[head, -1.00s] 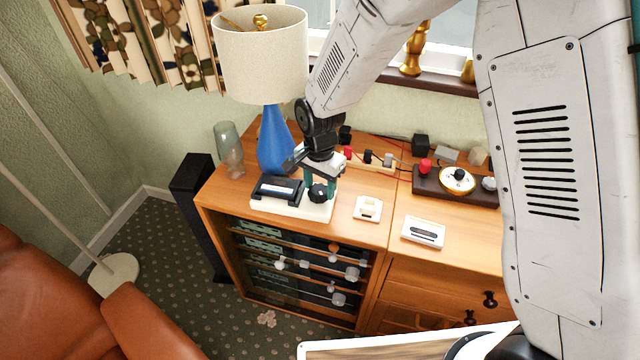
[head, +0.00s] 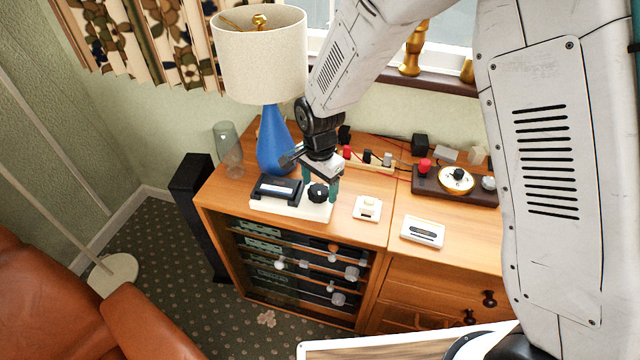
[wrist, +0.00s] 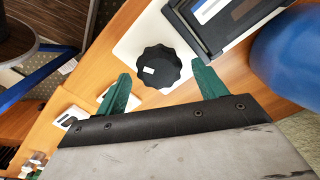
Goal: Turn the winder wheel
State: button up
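The winder wheel is a black scalloped knob (head: 317,193) with a small white mark, on the right part of a white base (head: 285,207). A black cassette-like block (head: 278,189) sits on the same base to its left. In the wrist view the wheel (wrist: 158,68) shows whole, between and slightly beyond my two green fingertips. My gripper (head: 320,186) is over the wheel with its fingers pointing down and spread. In the wrist view my gripper (wrist: 163,77) is open, with a visible gap between each finger and the wheel. The fingertips' exact height beside the wheel is unclear.
A blue lamp (head: 274,145) stands close behind the base. A glass vase (head: 229,150) is at the left. A small white switch plate (head: 367,208), a white cassette (head: 422,231) and a dark panel with knobs (head: 430,182) are to the right. Cabinet top in front is narrow.

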aim_at(320, 189)
notch_tip(320, 189, up, 8)
jog(key=shift+f, duration=0.1)
dwell(0.6)
dwell(0.6)
jog(key=shift+s+n, duration=0.15)
jog(key=shift+n, duration=0.35)
jog(key=s+d+r+n, duration=0.3)
jog(key=s+d+r, duration=0.3)
jog(key=s, duration=0.3)
jog(key=s+d+r+n+t, duration=0.1)
jog(key=s+d+r+n, duration=0.1)
jog(key=s+d+r, duration=0.5)
jog(key=s+d+r+n, duration=0.3)
jog(key=s+d+r, duration=0.3)
jog(key=s+d, duration=0.4)
jog(key=shift+s+r+n, duration=0.2)
jog(key=shift+s+n, duration=0.1)
jog(key=shift+s, duration=0.6)
